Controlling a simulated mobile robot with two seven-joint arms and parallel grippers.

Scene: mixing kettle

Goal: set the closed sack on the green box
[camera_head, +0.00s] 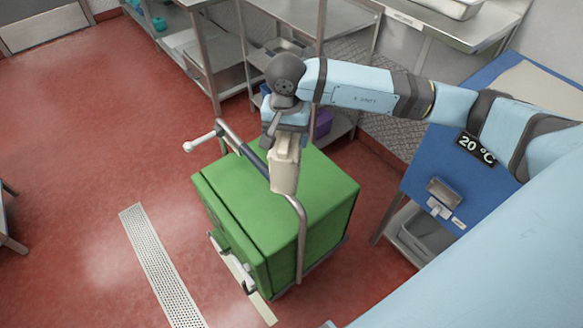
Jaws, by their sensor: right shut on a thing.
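The green box (325,190) stands on the red floor in the middle of the head view, with a flat top and a metal rail handle. My right gripper (285,140) comes in from the right, pointing down over the box. It is shut on the closed sack (285,172), a beige sack that hangs upright below the jaws. The sack appears above the box top, near the rail; I cannot tell whether it touches. The fingertips are partly hidden by the wrist and the sack. My left gripper is not in view.
The metal rail (299,235) curves up beside the box top. A blue table or panel (425,180) with a 20 °C display (477,149) is at right. Steel shelving (215,80) stands behind. The floor at left is clear around a drain grate (155,262).

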